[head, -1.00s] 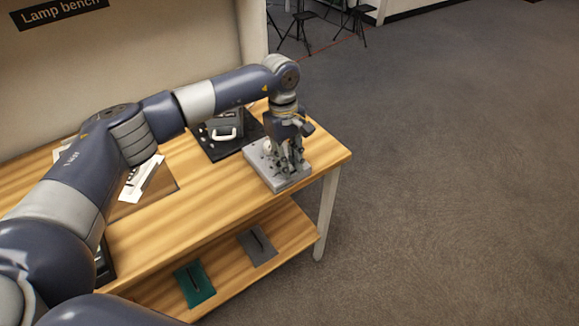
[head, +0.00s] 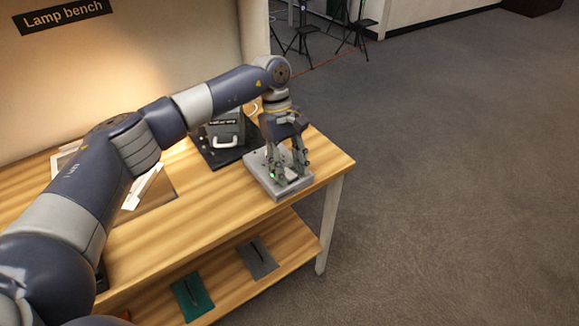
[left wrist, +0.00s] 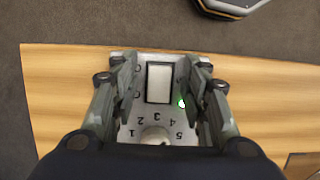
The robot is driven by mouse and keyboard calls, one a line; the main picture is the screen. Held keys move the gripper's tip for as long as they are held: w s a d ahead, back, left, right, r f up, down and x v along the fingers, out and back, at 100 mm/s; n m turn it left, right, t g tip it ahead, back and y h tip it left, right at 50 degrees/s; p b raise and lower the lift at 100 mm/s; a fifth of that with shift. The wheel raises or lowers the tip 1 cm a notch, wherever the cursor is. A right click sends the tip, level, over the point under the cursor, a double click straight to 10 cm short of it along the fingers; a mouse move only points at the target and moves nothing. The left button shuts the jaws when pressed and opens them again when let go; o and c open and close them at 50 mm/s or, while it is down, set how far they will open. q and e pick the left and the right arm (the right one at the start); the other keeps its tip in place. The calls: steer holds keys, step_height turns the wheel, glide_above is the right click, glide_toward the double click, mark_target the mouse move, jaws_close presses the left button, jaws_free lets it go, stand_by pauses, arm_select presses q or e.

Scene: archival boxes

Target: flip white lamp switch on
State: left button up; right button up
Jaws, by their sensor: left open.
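The white rocker switch (left wrist: 159,83) is set in a grey control plate (left wrist: 150,131) on the bench. A green light (left wrist: 182,103) glows beside it. My left gripper (left wrist: 158,78) is open, with one finger on each side of the switch and nothing between them. In the head view my left gripper (head: 288,176) points down over the grey control box (head: 262,179), near its front right part. Whether the fingertips touch the plate I cannot tell. A round pale knob (left wrist: 155,134) with numbers around it is partly hidden by the gripper body. My right gripper is out of view.
Green (head: 193,296) and grey (head: 257,258) slotted plates lie on the lower shelf. The bench's right edge is close to the box. Floor on the right is clear.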

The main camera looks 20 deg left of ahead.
arm_select(q)
steer(key=v, duration=1.2)
steer(key=shift+f, duration=0.1)
